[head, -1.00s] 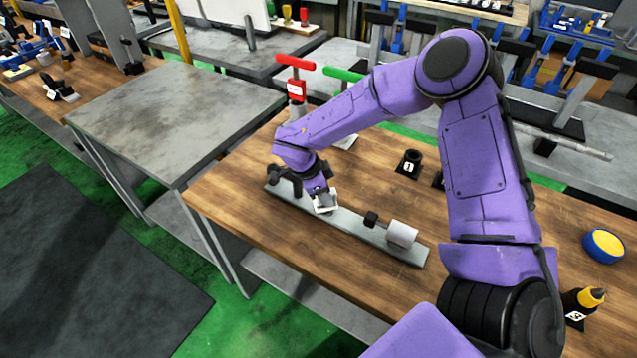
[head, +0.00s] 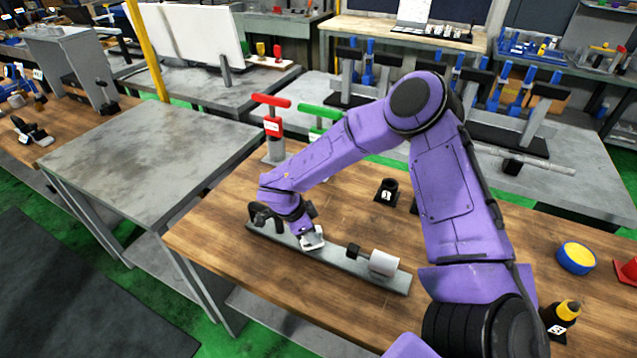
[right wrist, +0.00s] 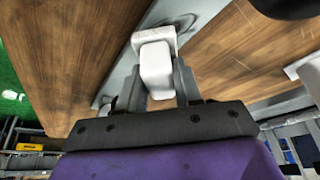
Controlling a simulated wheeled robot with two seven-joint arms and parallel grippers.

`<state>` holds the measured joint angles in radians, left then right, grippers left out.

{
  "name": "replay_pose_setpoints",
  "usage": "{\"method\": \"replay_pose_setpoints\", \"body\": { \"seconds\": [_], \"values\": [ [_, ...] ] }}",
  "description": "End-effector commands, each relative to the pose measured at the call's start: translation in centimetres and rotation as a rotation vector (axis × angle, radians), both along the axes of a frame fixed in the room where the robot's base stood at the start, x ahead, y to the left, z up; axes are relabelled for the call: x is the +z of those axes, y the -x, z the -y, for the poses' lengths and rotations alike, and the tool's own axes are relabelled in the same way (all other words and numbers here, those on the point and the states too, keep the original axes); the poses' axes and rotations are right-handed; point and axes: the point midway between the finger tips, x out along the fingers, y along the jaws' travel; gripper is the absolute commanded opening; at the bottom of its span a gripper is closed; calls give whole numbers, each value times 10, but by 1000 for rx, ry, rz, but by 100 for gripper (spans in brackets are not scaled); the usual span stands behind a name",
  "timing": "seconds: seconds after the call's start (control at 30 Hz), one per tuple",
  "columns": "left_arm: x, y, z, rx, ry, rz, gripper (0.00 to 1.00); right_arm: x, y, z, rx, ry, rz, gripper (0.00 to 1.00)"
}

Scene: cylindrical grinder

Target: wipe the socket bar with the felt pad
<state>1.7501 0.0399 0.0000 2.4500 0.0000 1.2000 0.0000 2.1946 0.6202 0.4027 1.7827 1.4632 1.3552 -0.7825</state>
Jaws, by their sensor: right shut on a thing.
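The socket bar (head: 337,262) is a long grey strip lying on the wooden table. My right gripper (head: 309,236) points down over the bar's left half, shut on the white felt pad (head: 313,242). In the right wrist view the pad (right wrist: 156,60) sits between the fingers, over or against the grey bar (right wrist: 205,8); I cannot tell whether it presses on it. My left gripper is out of view.
A red T-handled tool (head: 272,128) and a green-handled one (head: 320,112) stand behind the bar. A black socket holder (head: 387,190), a blue-and-yellow round tin (head: 576,258) and a yellow-tipped bottle (head: 562,318) stand to the right. The wood in front of the bar is clear.

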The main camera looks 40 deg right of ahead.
Motion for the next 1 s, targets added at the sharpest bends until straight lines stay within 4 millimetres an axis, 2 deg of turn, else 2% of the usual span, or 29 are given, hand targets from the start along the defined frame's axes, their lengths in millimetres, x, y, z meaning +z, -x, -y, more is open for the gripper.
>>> {"method": "replay_pose_setpoints", "body": {
  "seconds": [0.3,0.63,1.0],
  "values": [
    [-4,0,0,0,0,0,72,-2,-16,-7,2,0,-1,10],
    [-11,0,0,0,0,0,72,-5,-48,-20,1,1,-1,10],
    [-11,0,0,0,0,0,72,-3,-52,-22,1,-1,0,10]
  ]
}}
